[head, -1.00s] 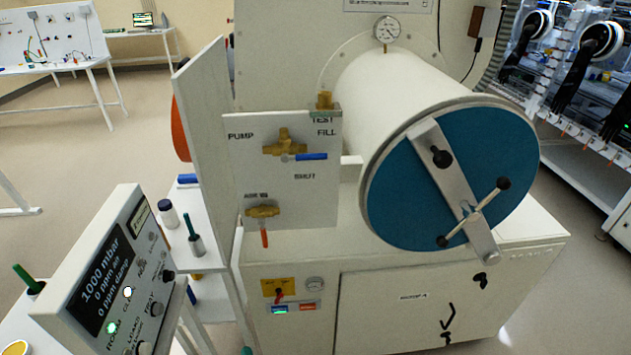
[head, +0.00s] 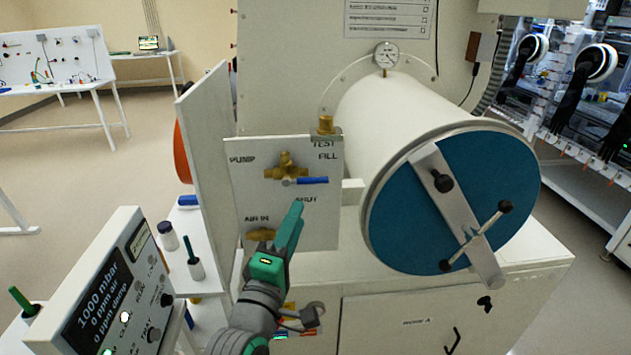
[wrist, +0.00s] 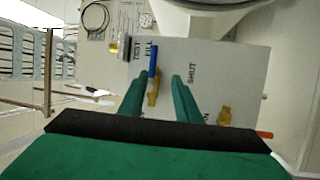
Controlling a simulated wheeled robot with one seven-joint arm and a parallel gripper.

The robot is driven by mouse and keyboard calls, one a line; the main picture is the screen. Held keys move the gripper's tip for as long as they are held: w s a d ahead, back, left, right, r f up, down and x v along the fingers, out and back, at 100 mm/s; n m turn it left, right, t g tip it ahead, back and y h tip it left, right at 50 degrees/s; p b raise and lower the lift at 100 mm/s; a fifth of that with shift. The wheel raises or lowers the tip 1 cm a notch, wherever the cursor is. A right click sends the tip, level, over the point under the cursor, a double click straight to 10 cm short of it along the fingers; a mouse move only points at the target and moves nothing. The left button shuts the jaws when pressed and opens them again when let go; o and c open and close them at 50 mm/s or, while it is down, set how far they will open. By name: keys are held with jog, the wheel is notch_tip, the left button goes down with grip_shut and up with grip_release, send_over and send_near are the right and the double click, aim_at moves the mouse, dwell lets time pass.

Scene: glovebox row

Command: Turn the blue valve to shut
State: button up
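The blue valve is a brass body (head: 286,165) with a blue lever (head: 311,181) on a white panel (head: 322,228). The lever points right, below the FILL label, with PUMP at left and SHUT below. In the wrist view the blue lever (wrist: 153,59) and brass body appear between my fingers, with SHUT off to the right. My gripper (head: 297,206) has green fingers and is in front of the panel, below the lever, covering part of the panel. In the wrist view my gripper (wrist: 157,80) is open, with nothing held.
The chamber with a blue door (head: 452,205) stands close at right. A control box (head: 105,285) is at left, beside an upright white plate (head: 207,130).

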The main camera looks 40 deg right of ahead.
aim_at(316, 178)
jog(key=shift+g, duration=0.3)
jog(key=x, duration=0.3)
jog(key=r+x, duration=0.1)
jog(key=x, duration=0.3)
jog(key=s+x, duration=0.1)
jog(key=x, duration=0.3)
jog(key=shift+w+d+r, duration=0.15)
jog(key=shift+d+r, duration=0.25)
jog(key=shift+r, duration=0.05)
grip_shut()
